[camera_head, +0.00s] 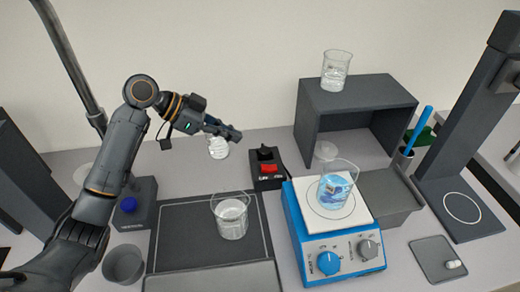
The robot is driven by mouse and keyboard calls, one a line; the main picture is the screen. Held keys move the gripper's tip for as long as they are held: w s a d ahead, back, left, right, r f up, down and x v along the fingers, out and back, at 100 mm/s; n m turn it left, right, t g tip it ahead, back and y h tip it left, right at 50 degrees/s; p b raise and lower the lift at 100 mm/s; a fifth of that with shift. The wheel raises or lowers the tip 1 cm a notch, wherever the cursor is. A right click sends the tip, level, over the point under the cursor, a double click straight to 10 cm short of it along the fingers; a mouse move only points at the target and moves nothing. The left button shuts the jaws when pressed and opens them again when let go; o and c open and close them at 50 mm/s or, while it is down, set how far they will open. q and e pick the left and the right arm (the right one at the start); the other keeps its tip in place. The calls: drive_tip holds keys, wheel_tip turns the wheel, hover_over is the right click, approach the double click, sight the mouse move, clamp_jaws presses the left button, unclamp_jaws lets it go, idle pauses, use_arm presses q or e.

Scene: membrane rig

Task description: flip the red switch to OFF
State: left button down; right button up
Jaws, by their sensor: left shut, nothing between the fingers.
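The red switch (269,169) sits on a small black box (267,182) on the bench, left of the blue hotplate. White lettering on the box's front is too small to read surely, and I cannot tell which way the switch is tipped. My left gripper (236,135) is shut and empty. In the picture it is above and left of the switch, apart from it. My right gripper is not in view.
A glass beaker (231,218) stands on the dark mat (178,222). Another small glass (218,148) shows just under my left gripper. The hotplate (335,258) carries a beaker of blue liquid (334,190). A grey shelf (358,92) stands behind.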

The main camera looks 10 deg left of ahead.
use_arm(q)
drive_tip(key=p, duration=0.3)
hover_over(273, 167)
drive_tip(key=s+a, duration=0.1)
drive_tip(key=a, duration=0.1)
drive_tip(key=f, duration=0.6)
drive_tip(key=shift+s+a, duration=0.15)
drive_tip(key=shift+a, duration=0.05)
drive_tip(key=shift+s+a+f+p, duration=0.1)
drive_tip(key=shift+a+f+p, duration=0.2)
drive_tip(key=shift+f, duration=0.3)
drive_tip(key=shift+s+a+f+p, duration=0.1)
drive_tip(key=shift+a+f+p, duration=0.15)
drive_tip(key=shift+f, duration=0.35)
drive_tip(key=shift+s+a+f, duration=0.15)
drive_tip(key=shift+a+f, duration=0.25)
drive_tip(key=shift+f, duration=0.25)
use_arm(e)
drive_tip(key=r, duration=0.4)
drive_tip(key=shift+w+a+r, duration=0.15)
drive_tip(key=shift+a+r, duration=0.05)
use_arm(q)
drive_tip(key=shift+d, duration=0.1)
drive_tip(key=shift+f, duration=0.1)
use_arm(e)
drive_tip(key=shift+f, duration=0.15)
